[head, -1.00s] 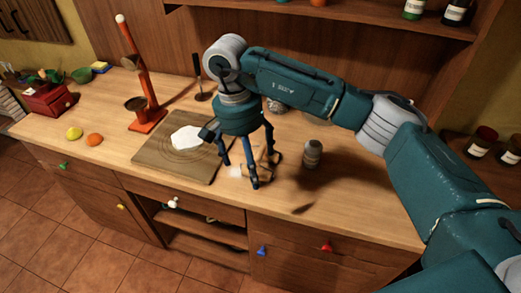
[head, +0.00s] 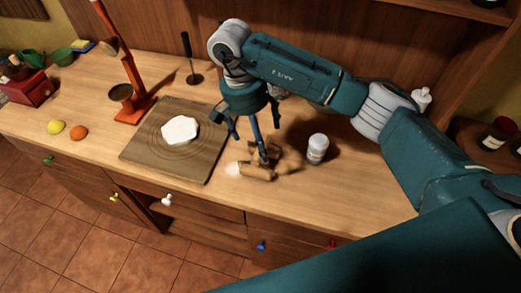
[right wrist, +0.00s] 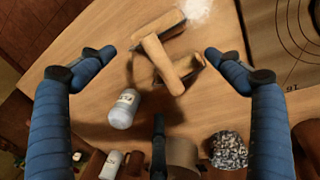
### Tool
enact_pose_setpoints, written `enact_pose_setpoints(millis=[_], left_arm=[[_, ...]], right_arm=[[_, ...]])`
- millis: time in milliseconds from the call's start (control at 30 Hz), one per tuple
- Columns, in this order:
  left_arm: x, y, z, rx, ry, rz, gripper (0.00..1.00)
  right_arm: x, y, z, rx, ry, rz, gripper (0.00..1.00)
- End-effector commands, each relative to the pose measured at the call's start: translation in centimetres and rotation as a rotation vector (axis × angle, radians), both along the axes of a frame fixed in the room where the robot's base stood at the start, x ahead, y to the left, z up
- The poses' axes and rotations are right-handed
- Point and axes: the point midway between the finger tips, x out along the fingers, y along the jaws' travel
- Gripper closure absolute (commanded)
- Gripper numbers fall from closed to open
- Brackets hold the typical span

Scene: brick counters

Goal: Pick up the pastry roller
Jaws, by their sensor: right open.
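The pastry roller (head: 258,172) looks like light brown wooden pieces lying together on the counter, right of the wooden board. In the right wrist view it shows as a wooden cylinder (right wrist: 160,24) and a second wooden piece (right wrist: 162,64) lying close by at an angle. My right gripper (head: 250,142) hangs fingers-down over the roller and partly hides it in the head view. In the right wrist view its two blue fingers (right wrist: 158,55) are wide apart, on either side of the wooden pieces, with nothing held. My left gripper is not in view.
A white-capped jar (head: 317,149) stands close to the roller's right. The board (head: 150,155) carries white dough (head: 180,130). A red stand (head: 135,80), a yellow fruit (head: 56,127) and an orange fruit (head: 79,133) are farther left. The wooden back panel limits room behind.

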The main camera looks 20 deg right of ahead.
Motion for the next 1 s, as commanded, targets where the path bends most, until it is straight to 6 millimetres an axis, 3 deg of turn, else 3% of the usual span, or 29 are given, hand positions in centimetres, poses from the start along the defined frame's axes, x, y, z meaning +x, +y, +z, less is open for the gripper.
enact_pose_setpoints(millis=[167, 300, 433, 733, 933, 1000], left_arm=[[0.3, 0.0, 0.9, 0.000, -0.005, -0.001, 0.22], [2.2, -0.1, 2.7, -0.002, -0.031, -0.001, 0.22], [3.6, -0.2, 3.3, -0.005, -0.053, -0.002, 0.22], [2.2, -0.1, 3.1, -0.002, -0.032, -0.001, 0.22], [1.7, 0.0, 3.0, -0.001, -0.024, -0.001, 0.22], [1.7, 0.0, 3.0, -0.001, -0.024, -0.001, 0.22]], right_arm=[[-0.2, -0.1, -1.1, 0.001, 0.004, -0.001, 0.09], [-0.3, -0.3, -2.9, 0.002, 0.006, -0.001, 0.09], [-0.4, -0.6, -4.7, 0.001, 0.003, -0.002, 0.09], [-0.3, -0.7, -5.4, 0.001, -0.002, 0.000, 0.09], [-0.3, -0.7, -5.4, 0.001, -0.001, 0.000, 0.49], [-0.3, -0.7, -5.4, 0.000, -0.001, 0.000, 0.52]])
